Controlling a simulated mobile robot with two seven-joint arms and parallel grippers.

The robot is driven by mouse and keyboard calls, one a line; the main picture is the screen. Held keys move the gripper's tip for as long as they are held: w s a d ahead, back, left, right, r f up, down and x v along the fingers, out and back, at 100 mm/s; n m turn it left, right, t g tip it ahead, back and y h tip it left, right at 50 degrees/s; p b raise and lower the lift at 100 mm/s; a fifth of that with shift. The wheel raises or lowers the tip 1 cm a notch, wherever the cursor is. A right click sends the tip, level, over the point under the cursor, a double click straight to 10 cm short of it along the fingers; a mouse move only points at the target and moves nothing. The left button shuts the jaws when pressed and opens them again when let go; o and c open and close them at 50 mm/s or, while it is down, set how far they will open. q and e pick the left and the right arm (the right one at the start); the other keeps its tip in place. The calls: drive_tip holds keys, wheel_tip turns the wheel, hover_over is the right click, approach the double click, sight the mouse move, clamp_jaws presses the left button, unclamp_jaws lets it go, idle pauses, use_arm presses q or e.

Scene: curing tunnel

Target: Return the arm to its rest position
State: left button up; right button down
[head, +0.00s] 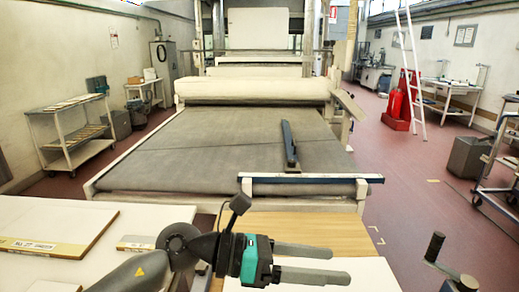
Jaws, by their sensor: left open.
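My left arm comes in from the bottom left over the front table. Its left gripper (338,264) points right, with two grey fingers apart and nothing between them. The fingers show above a white sheet and a wooden board on the table. I see no right gripper in the head view. A dark knobbed part (435,247) shows at the bottom right; I cannot tell what it belongs to.
A wooden board (330,228) and white panels (55,220) cover the front table. Behind it is a wide grey conveyor bed (215,150) with a dark blue-edged bar (310,180) at its front. A shelf cart (65,130) stands left; a white ladder (412,65) stands right.

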use_arm(q)
drive_tip(key=w+a+r+n+t+h, duration=0.1)
drive_tip(key=w+a+r+n+t, duration=0.25)
drive_tip(key=n+t, duration=0.55)
drive_tip(key=w+a+r+n+t, duration=0.25)
drive_tip(key=r+n+t, duration=0.35)
drive_tip(key=n, duration=0.5)
drive_tip(key=a+f+n+t+y, duration=0.2)
drive_tip(key=a+f+n+y, duration=1.35)
drive_tip(key=n, duration=0.45)
drive_tip(key=s+a+f+n+g+y, duration=0.3)
drive_tip(key=s+f+n+g, duration=0.5)
drive_tip(key=s+f+g, duration=0.85)
drive_tip(key=s+f+t+h+b, duration=0.1)
drive_tip(key=s+f, duration=0.3)
drive_tip(key=f, duration=0.9)
drive_tip(key=s+f+t+h+b, duration=0.1)
drive_tip(key=s+f, duration=0.2)
drive_tip(key=f, duration=1)
drive_tip(key=s+a+f+g+b, duration=0.1)
drive_tip(key=s+a+f+b, duration=0.1)
drive_tip(key=s+f, duration=1.3)
drive_tip(key=shift+s+a+f+y+b, duration=0.35)
drive_tip(key=shift+s+a+f+b, duration=0.05)
drive_tip(key=shift+a+f, duration=0.45)
use_arm(e)
drive_tip(key=f, duration=0.4)
drive_tip(key=shift+s+f, duration=0.2)
drive_tip(key=shift+f, duration=0.2)
